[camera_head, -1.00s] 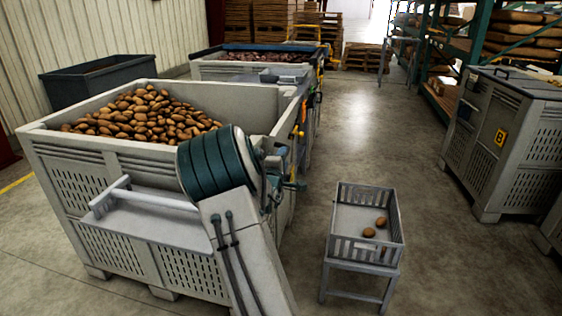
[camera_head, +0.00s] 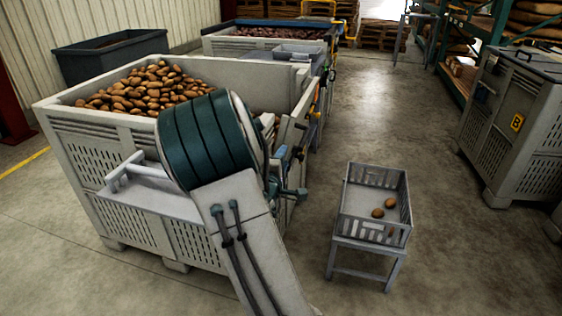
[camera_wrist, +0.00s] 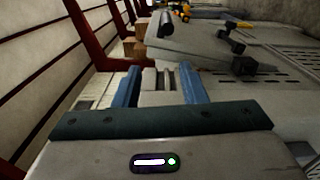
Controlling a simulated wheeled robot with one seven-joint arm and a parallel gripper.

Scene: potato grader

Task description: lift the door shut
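A large grey slotted bin (camera_head: 90,125) full of potatoes (camera_head: 140,88) stands left of centre in the head view. A pale panel (camera_head: 165,198) with a raised bar (camera_head: 128,172) sticks out low on its front; I cannot tell for sure whether this is the door. My arm crosses in front of the bin's right part and hides much of that side. In the wrist view my gripper (camera_wrist: 160,85) has its two blue fingers apart. A small grey piece (camera_wrist: 152,80) shows between them; contact cannot be told. Slotted grey panels (camera_wrist: 285,75) lie to the right.
A small grey crate (camera_head: 370,235) with two potatoes stands on a stand at right. Another bin (camera_head: 262,46) is behind, a dark bin (camera_head: 110,55) at back left, and a bin marked B (camera_head: 517,122) at right. The aisle floor between is clear.

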